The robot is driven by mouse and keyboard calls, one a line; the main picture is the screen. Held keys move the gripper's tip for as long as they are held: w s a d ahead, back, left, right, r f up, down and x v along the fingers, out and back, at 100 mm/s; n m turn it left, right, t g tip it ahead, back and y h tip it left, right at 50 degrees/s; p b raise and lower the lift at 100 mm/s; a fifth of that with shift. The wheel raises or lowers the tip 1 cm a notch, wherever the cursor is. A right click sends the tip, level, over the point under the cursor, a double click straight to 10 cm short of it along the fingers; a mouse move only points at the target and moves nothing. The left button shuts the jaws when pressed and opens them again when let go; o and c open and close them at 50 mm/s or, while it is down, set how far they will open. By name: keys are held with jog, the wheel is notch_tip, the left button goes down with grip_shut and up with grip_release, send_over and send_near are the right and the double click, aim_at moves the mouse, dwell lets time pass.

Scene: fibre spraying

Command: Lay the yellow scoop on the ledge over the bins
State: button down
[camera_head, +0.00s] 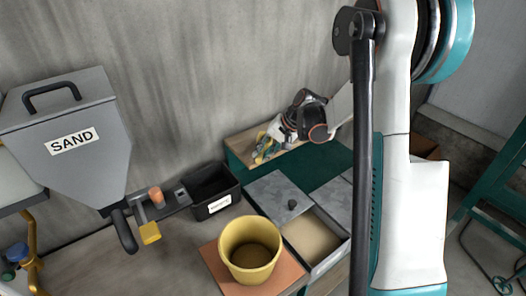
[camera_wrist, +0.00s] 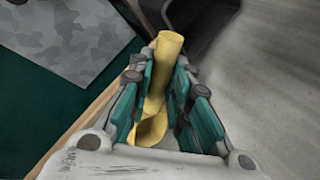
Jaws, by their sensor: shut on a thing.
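The yellow scoop (camera_wrist: 168,48) is between the teal-padded fingers of my gripper (camera_wrist: 160,78) in the wrist view. Its tube-like handle sticks out past the fingertips and its curved bowl lies back toward the palm. The head view shows my gripper (camera_head: 267,147) small, at the wall side of the bins, with a little yellow of the scoop (camera_head: 260,154) showing. The wooden ledge (camera_head: 240,142) runs along the back of the green bins, below my gripper. In the wrist view its edge (camera_wrist: 88,118) passes left of the scoop. I cannot tell whether the scoop touches it.
A black labelled box (camera_head: 211,189) stands left of the bins, beside the grey SAND hopper (camera_head: 72,135). A yellow bucket (camera_head: 250,252) stands on an orange-brown board in front. A grey lid (camera_head: 278,190) with a knob partly covers an open bin (camera_head: 312,236) of pale material.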

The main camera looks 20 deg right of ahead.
jog(key=shift+f+b, duration=0.4)
jog(key=shift+f, duration=0.1)
jog(key=c, duration=1.4)
grip_release()
jog(key=v, duration=1.2)
jog(key=shift+r, duration=0.1)
